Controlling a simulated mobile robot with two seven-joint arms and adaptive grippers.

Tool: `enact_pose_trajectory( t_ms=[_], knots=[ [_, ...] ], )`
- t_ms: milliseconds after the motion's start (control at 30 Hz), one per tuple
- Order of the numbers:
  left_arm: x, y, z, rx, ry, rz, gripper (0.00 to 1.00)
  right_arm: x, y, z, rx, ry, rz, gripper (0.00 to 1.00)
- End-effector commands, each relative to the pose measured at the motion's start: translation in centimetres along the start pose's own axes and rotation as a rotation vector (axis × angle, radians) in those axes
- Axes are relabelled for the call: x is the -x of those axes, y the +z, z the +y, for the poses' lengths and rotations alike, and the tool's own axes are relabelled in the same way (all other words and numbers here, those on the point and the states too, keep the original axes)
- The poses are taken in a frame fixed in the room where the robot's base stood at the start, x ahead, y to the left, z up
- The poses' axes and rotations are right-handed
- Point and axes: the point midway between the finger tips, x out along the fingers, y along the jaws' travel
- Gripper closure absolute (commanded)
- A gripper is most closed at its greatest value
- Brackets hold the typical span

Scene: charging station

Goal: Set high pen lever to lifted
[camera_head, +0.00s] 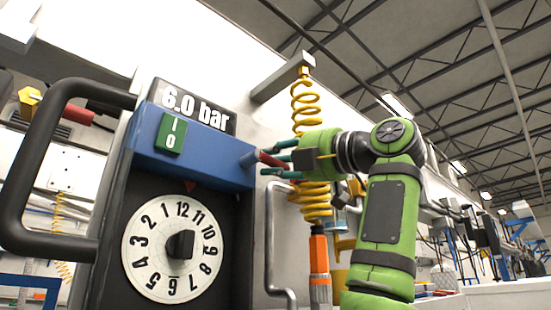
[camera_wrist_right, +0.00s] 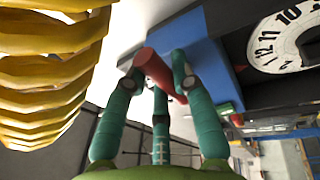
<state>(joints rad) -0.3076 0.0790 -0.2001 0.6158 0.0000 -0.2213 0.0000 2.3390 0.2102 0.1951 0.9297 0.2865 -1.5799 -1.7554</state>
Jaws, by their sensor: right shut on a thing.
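A lever with a red handle (camera_head: 271,159) sticks out from the right side of the blue housing (camera_head: 208,162), tilted slightly down toward my gripper. I take it to be the pen lever, though no label on it can be read. My right gripper (camera_head: 274,160) is shut on this handle, its teal fingers above and below it. In the right wrist view the red handle (camera_wrist_right: 152,68) lies between the fingers of my right gripper (camera_wrist_right: 160,84). Part of the handle is hidden by the fingers. My left gripper is not in view.
A round dial (camera_head: 172,248) with a black knob sits below the housing, with a green switch (camera_head: 171,134) above it. A yellow coiled hose (camera_head: 305,105) hangs close beside my right gripper. A large black handle (camera_head: 18,190) and another red lever (camera_head: 78,115) are at left.

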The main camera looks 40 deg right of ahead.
Motion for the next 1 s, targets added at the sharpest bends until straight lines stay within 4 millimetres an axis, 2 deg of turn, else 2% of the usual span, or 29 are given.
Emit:
enact_pose_trajectory(
  t_ms=[300, 733, 767, 800, 1000],
  knots=[
    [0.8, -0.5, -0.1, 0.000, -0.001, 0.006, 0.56, -0.1, -0.1, 0.4, 0.087, -0.013, 0.021, 1.00],
    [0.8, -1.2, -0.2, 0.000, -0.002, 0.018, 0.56, -0.1, -0.2, 0.4, 0.099, -0.014, 0.023, 1.00],
    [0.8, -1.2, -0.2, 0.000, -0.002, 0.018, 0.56, -0.1, -0.2, 0.4, 0.099, -0.015, 0.023, 0.67],
    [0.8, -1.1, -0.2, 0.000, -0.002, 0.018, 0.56, -0.1, -0.2, 0.4, 0.099, -0.015, 0.023, 0.51],
    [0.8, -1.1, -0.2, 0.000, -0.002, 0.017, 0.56, -0.1, -0.2, 0.4, 0.097, -0.015, 0.022, 0.49]
  ],
)
